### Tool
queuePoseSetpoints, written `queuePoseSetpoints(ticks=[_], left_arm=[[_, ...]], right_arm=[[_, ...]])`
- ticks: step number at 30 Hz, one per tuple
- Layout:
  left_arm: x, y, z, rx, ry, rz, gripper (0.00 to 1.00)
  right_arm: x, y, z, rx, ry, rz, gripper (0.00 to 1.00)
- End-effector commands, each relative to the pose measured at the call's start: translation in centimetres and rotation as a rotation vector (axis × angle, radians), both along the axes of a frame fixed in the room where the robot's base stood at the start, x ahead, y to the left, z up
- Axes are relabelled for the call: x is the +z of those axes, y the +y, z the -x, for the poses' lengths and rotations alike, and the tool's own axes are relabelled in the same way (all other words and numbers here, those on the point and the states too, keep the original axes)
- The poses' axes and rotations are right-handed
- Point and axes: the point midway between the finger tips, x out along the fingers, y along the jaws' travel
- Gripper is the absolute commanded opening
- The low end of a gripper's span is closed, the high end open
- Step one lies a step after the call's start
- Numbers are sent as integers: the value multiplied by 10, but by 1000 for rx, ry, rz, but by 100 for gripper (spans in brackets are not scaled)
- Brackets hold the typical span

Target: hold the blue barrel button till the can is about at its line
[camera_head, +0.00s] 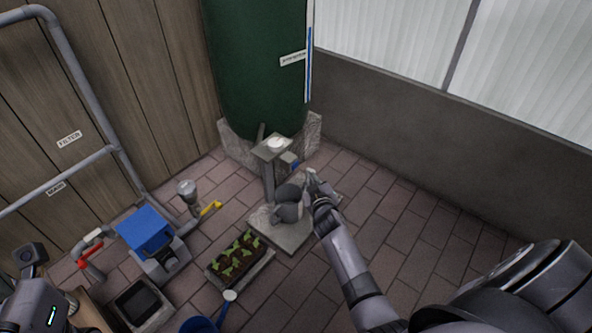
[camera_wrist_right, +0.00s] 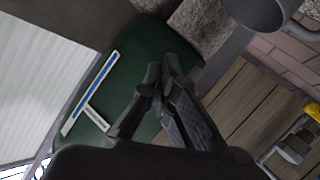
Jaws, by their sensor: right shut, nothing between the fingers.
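The green barrel (camera_head: 255,60) stands at the back against the wall, with a white label and an upright level strip (camera_head: 309,60) showing blue. The blue button (camera_head: 296,166) is a small patch on a grey box beside the post. The grey can (camera_head: 287,212) stands on a stone slab (camera_head: 290,238) below it; its water level and line cannot be made out. My right gripper (camera_head: 313,180) is shut and empty, just right of and below the button; contact cannot be told. In the wrist view its fingers (camera_wrist_right: 160,88) are together before the barrel (camera_wrist_right: 140,60).
A planter of seedlings (camera_head: 240,257) lies left of the slab. Further left are a blue-topped box (camera_head: 146,230), a yellow-handled valve (camera_head: 211,209) and grey pipes (camera_head: 75,75). A blue vessel (camera_head: 199,325) is at the bottom edge. Brick floor right of the slab is clear.

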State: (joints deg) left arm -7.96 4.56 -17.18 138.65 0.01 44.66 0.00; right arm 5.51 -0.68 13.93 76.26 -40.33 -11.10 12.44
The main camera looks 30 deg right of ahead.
Motion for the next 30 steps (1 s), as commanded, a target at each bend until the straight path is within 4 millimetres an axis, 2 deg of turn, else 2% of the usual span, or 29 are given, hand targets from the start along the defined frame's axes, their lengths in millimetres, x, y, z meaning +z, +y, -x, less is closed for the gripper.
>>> queuePoseSetpoints(ticks=[3,9,30], left_arm=[[1,0,0,1,-23,-1,40],[5,-1,0,1,-37,-3,40],[6,-1,0,1,-38,-4,40]], right_arm=[[-2,5,-13,0,-2,-2,0],[-1,9,-22,0,0,0,0],[0,10,-23,0,0,0,0]])
